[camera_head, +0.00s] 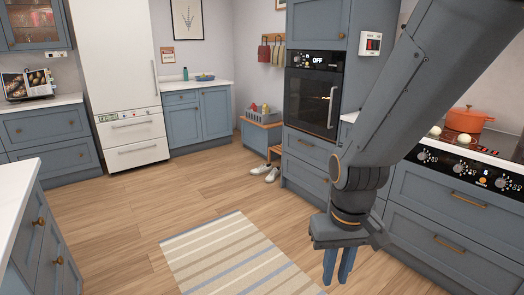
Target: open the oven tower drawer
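The oven tower (315,50) is a tall blue-grey cabinet right of centre, with a black built-in oven (305,98) in it. Below the oven are two drawer fronts, an upper drawer (300,150) with a brass handle (306,142) and a lower drawer (300,178). Both look shut. My arm covers part of their right side. My gripper (338,268) hangs fingers down in front of the tower and to the right, over the floor. It is apart from the drawers. A narrow gap shows between its two blue fingers, and nothing is between them.
A striped rug (225,255) lies on the wooden floor. White shoes (265,172) and a low bench (260,135) stand left of the tower. The hob counter's drawers (450,235) are on the right, and a counter (15,205) is at the near left. The middle floor is clear.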

